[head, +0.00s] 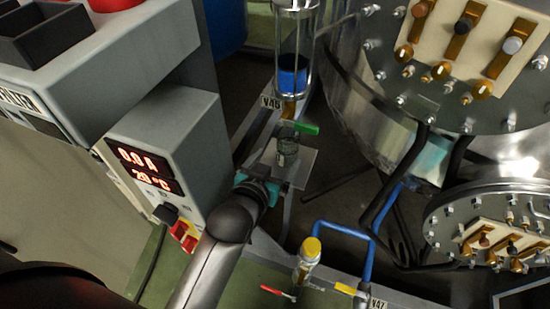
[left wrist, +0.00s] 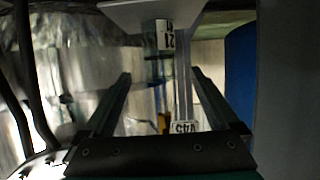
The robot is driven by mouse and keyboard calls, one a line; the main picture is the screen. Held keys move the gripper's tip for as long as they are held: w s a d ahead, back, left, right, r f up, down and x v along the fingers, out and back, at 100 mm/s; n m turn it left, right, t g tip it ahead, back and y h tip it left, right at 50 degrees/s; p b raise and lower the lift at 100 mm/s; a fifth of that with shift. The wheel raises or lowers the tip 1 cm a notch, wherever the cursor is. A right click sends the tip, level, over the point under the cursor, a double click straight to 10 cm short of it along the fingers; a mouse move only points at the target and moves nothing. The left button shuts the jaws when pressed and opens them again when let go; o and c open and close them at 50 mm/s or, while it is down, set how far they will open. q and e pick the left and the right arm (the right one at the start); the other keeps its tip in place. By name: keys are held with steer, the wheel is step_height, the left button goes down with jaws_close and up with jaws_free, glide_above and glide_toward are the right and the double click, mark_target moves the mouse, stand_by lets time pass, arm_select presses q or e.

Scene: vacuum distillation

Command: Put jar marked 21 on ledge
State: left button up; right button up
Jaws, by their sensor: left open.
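The jar (head: 288,148) is a small clear glass jar standing on the pale ledge (head: 305,170) under the V45 valve. In the left wrist view, which is upside down, the jar (left wrist: 155,70) bears a white label reading 21 and rests upright against the ledge (left wrist: 130,13). My left gripper (head: 271,181) is at the near side of the ledge, below the jar in the head view. In the left wrist view its two fingers (left wrist: 161,76) are open, with the jar seen in the gap between them. I cannot tell whether they touch it. My right gripper is not in view.
A green valve handle (head: 304,128) and a glass column with blue liquid (head: 293,78) are just above the jar. A grey control box (head: 165,150) with red digits stands left. A large steel vessel (head: 370,120) is right.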

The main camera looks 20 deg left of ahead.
arm_select(q)
steer(key=shift+s, duration=0.25)
steer(key=s+f+m+g, duration=0.1)
steer(key=s+f+g, duration=0.25)
steer(key=f, duration=0.65)
steer(key=s+f+g, duration=0.2)
steer(key=s+f, duration=0.3)
steer(key=f, duration=0.5)
steer(key=s+a+f+g, duration=0.2)
steer(key=s+f, duration=0.4)
steer(key=s, duration=0.1)
steer(key=s+a+f+g, duration=0.3)
steer(key=s+f, duration=0.3)
steer(key=s, duration=0.1)
steer(key=shift+s+f+m+g, duration=0.2)
steer(key=shift+f+m+g, duration=0.05)
steer(key=shift+m+g, duration=0.15)
steer(key=shift+w+d, duration=0.1)
